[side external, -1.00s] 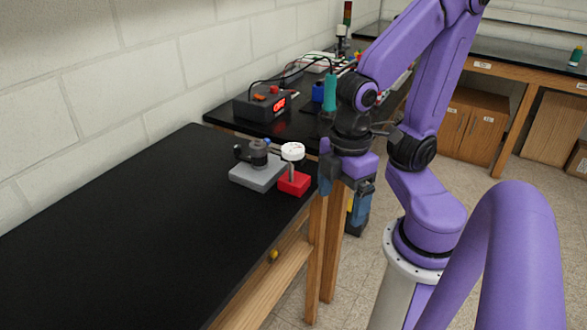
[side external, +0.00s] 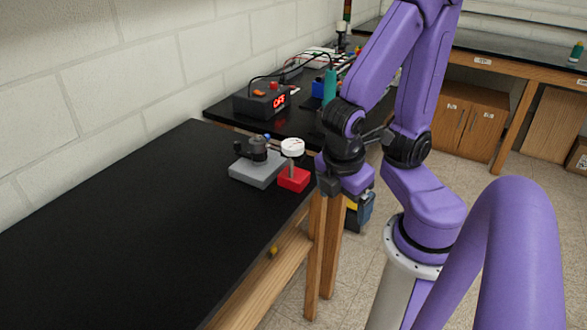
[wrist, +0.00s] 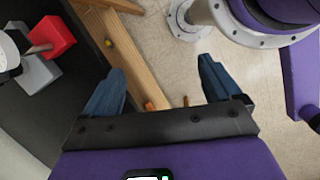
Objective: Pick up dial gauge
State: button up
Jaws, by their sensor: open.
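The dial gauge (side external: 292,148) has a round white face on a stem above a red base (side external: 293,180). It stands upright at the table's right edge in the side view. In the wrist view its white face (wrist: 9,48) is cut off at the upper left, beside the red base (wrist: 52,38). My gripper (wrist: 165,82) is open and empty, its blue fingers spread over the table edge and floor. In the side view my gripper is just right of the gauge, apart from it, its fingertips mostly hidden.
A grey block with a dark fixture (side external: 258,165) stands close to the left of the gauge. The black tabletop (side external: 150,240) is clear in front. Behind, a power supply (side external: 262,99) with a red display stands on another bench.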

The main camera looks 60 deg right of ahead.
jog(key=w+d+f+n+t+h, duration=0.2)
jog(key=d+f+n+t+h, duration=0.15)
jog(key=h, duration=0.35)
jog(key=n+t+h, duration=0.3)
jog(key=n+t, duration=0.6)
send_near(296, 153)
jog(key=x, duration=0.7)
jog(key=shift+s+d+r, duration=0.1)
jog(key=shift+s+d, duration=0.05)
jog(key=shift+s, duration=0.05)
jog(key=shift+w+a+x, duration=0.1)
jog(key=shift+x, duration=1.45)
jog(key=shift+w+a+x, duration=0.1)
jog(key=shift+x, duration=1.4)
grip_shut()
